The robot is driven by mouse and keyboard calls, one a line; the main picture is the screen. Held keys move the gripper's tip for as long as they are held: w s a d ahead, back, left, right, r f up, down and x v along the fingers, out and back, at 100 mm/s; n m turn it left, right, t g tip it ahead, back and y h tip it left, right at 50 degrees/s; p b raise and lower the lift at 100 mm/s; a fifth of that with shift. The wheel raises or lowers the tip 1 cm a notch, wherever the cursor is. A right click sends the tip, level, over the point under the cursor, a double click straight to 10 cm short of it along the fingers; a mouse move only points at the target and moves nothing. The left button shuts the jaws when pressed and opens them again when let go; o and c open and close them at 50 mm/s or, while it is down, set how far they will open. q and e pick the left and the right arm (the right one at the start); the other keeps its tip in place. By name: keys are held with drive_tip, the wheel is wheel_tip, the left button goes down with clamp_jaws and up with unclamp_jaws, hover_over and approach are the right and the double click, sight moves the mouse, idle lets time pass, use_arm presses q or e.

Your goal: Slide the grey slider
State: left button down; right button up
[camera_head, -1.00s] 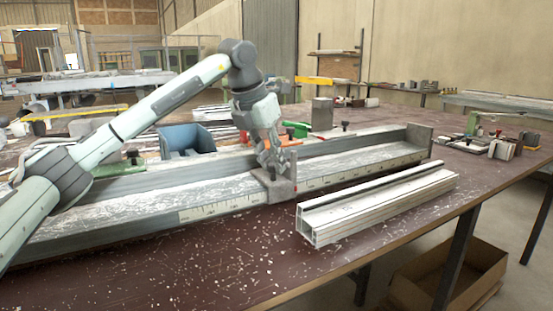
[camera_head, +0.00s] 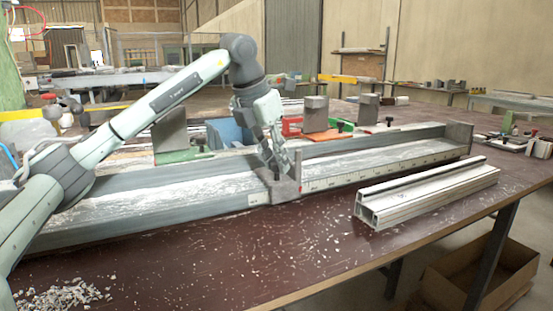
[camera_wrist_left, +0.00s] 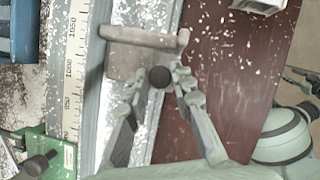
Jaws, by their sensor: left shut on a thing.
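The grey slider (camera_head: 291,176) is an upright grey plate and block on the long metal rail (camera_head: 180,205), about midway along the visible rail. In the left wrist view, the slider (camera_wrist_left: 126,60) has a plate across one end and a round black knob (camera_wrist_left: 160,77). My left gripper (camera_head: 278,170) reaches down onto the slider from the left. In the wrist view, my left gripper's fingers (camera_wrist_left: 158,82) stand on either side of the knob, shut on the slider. The exact contact is partly hidden. My right gripper is in neither view.
An aluminium profile (camera_head: 425,195) lies on the dark bench (camera_head: 320,235) in front of the rail, right of the slider. A grey end plate (camera_head: 458,138) closes the rail's right end. A blue bin (camera_head: 228,135) and clamps stand behind. White chips litter the bench.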

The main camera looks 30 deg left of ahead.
use_arm(q)
drive_tip(key=c, duration=1.3)
unclamp_jaws()
drive_tip(key=shift+r, duration=0.15)
drive_tip(key=v, duration=1.1)
drive_tip(key=shift+s+r, duration=0.25)
drive_tip(key=shift+r, duration=0.1)
drive_tip(key=shift+f, duration=0.1)
